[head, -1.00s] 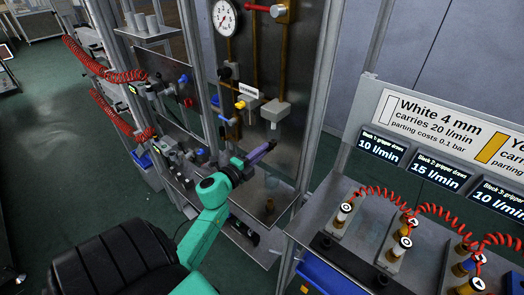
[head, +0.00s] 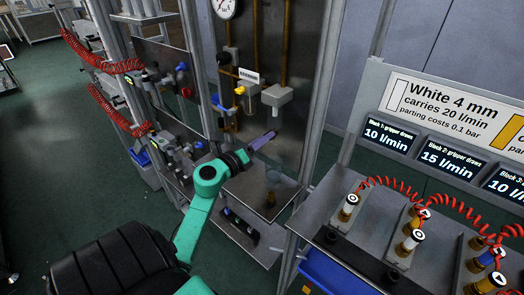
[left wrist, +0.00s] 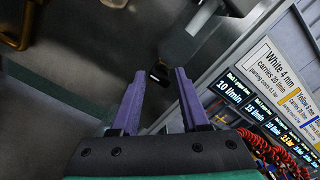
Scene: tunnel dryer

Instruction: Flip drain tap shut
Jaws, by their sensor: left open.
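My left gripper (head: 264,141), with purple fingers, reaches toward the metal back panel of the dryer stand, below a pale box-shaped fitting (head: 277,96) on a brass pipe. In the left wrist view its two fingers (left wrist: 155,78) stand apart with nothing gripped. A small dark fitting (left wrist: 161,73) shows between and beyond the fingertips; I cannot tell whether it is the drain tap or how its lever lies. A small yellow-handled fitting (head: 239,91) sits under a white label, up and left of the gripper, apart from it. My right gripper is not in view.
A pressure gauge (head: 224,7) is high on the panel. At right, a bench carries fittings with red coiled hoses (head: 390,181). A steel upright (head: 320,90) stands right of the panel.

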